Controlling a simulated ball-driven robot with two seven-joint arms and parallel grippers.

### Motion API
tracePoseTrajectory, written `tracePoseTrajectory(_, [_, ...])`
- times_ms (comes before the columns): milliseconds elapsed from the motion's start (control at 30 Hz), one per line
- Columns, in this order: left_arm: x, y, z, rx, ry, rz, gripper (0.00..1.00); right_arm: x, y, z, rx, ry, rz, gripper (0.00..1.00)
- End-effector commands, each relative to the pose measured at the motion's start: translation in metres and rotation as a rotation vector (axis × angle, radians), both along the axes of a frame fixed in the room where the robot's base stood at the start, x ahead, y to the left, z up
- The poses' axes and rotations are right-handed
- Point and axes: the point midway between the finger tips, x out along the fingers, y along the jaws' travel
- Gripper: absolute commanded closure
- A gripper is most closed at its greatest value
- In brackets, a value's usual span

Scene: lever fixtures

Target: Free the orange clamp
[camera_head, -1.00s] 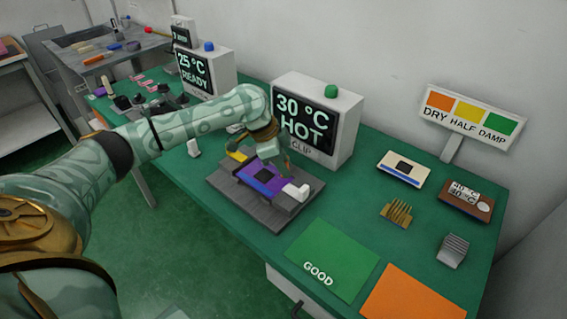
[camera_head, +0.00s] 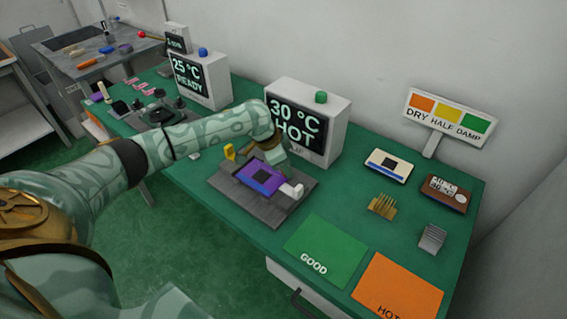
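A grey fixture (camera_head: 238,198) on the green bench holds a purple board (camera_head: 262,179) with a dark square in its middle. A small yellow-orange clamp lever (camera_head: 229,152) stands raised at the fixture's far left edge. A white clamp block (camera_head: 292,190) sits at the board's right end. My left gripper (camera_head: 276,155) is over the far side of the fixture, close to the front of the 30 °C HOT box. It appears apart from the lever, and its fingers are mostly hidden by my wrist. My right gripper is out of view.
The 30 °C HOT box (camera_head: 335,120) stands just behind the fixture. A green GOOD mat (camera_head: 325,250) and an orange HOT mat (camera_head: 400,285) lie to the right. A pale board (camera_head: 388,165), a brown device (camera_head: 446,192) and finned parts (camera_head: 432,238) lie beyond.

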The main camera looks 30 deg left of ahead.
Motion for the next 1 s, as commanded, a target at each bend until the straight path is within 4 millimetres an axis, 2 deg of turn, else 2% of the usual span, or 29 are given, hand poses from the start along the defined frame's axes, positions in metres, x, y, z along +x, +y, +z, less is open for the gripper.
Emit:
tracePoseTrajectory(300, [0.0, 0.0, 0.001, 0.001, 0.001, 0.0, 0.51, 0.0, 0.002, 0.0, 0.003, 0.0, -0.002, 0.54])
tracePoseTrajectory(433, [-0.003, 0.003, 0.01, 0.002, 0.0, 0.001, 0.51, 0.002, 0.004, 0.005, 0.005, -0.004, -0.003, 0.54])
tracePoseTrajectory(567, [-0.01, 0.009, 0.037, 0.001, -0.004, 0.0, 0.51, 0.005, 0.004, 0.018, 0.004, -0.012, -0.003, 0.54])
tracePoseTrajectory(800, [-0.029, 0.026, 0.099, 0.002, -0.004, 0.0, 0.51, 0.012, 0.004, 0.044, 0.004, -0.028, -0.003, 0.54])
tracePoseTrajectory(1000, [-0.042, 0.036, 0.136, 0.002, -0.003, 0.0, 0.51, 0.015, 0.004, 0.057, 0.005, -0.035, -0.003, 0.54])
